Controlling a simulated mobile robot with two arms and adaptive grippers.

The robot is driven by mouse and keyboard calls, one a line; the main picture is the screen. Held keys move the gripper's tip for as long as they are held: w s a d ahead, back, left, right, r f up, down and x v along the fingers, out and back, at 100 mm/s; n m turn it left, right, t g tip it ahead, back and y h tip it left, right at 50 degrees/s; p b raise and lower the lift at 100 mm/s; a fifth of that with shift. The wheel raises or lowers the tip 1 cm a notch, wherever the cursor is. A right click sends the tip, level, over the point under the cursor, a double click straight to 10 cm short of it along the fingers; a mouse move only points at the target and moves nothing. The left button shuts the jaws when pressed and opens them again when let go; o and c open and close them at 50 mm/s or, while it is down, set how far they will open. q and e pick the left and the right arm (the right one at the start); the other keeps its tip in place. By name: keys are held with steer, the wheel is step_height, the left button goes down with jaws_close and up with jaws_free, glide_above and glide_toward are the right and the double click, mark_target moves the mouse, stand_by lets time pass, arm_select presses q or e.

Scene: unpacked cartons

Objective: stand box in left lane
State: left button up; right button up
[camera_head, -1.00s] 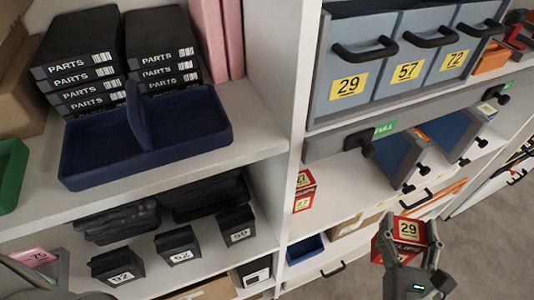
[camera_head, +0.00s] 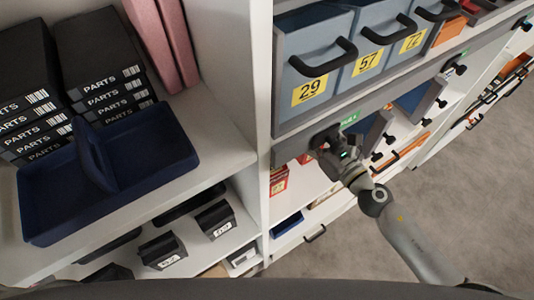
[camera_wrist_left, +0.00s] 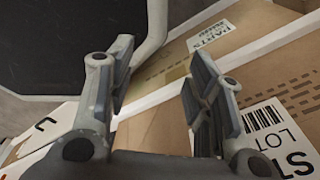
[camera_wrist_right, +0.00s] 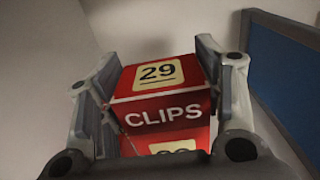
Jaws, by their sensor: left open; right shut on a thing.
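My right gripper (camera_head: 328,142) is at the shelf opening below bin 29. It is shut on a red CLIPS box (camera_wrist_right: 165,112) with a yellow 29 label, held between its fingers in the right wrist view. In the head view this box is hidden. A blue divider panel (camera_wrist_right: 286,80) stands to the right of the box in the right wrist view, with a pale wall to the left. In the head view the dividers (camera_head: 372,130) stand right of the gripper. My left gripper (camera_wrist_left: 160,68) is open and empty before brown cartons; the head view does not show it.
Another red box (camera_head: 279,182) stands on the shelf below the gripper. Blue-grey bins (camera_head: 318,58) with black handles sit above the shelf edge with the green label (camera_head: 349,121). A navy tray (camera_head: 150,145) and black PARTS boxes (camera_head: 108,78) fill the left shelf.

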mark_target(304, 159)
steer(key=shift+w, duration=0.25)
step_height(304, 159, down, 5)
steer(key=b, duration=0.3)
steer(key=shift+f, duration=0.1)
arm_select(q)
steer(key=shift+w+a+f+b, duration=0.15)
steer(key=shift+f+b, duration=0.2)
steer(key=shift+f, duration=0.5)
steer(key=shift+w+d+f+b, duration=0.15)
steer(key=shift+f+b, duration=0.2)
steer(key=shift+f, duration=0.45)
steer(key=shift+w+a+f+b, duration=0.15)
steer(key=shift+f+b, duration=0.2)
steer(key=shift+f, duration=0.5)
arm_select(e)
steer(key=shift+w+f, duration=0.1)
steer(key=shift+f, duration=2.25)
steer(key=shift+f, duration=0.2)
steer(key=o, duration=1.6)
arm_select(q)
steer(key=shift+f, duration=0.15)
arm_select(e)
steer(key=shift+o, duration=0.2)
steer(key=shift+r, duration=0.2)
